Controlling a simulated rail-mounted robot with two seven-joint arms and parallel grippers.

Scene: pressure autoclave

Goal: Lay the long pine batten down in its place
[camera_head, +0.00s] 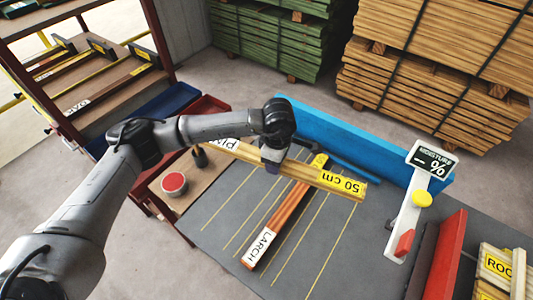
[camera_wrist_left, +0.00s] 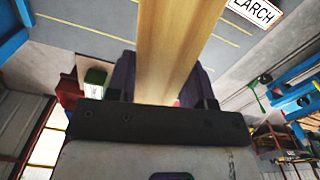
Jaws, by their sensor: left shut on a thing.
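The long pine batten (camera_head: 305,172) is pale wood with a yellow "50 cm" end at the right and a partly hidden white label at the left. My left gripper (camera_head: 271,163) is shut on it near its middle, holding it above the grey table (camera_head: 215,222), slantwise over the yellow lines. In the left wrist view the batten (camera_wrist_left: 178,45) runs up between the purple fingers of the gripper (camera_wrist_left: 165,85). A reddish batten labelled LARCH (camera_head: 282,218) lies on the table between yellow lines, partly below the pine one. My right gripper is not in view.
A blue rail (camera_head: 345,138) edges the table's back. A moisture meter (camera_head: 408,212) and a red upright panel (camera_head: 446,250) stand at the right. A red-topped round pot (camera_head: 173,184) is at the left, near a battens rack (camera_head: 85,85). The table's front is clear.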

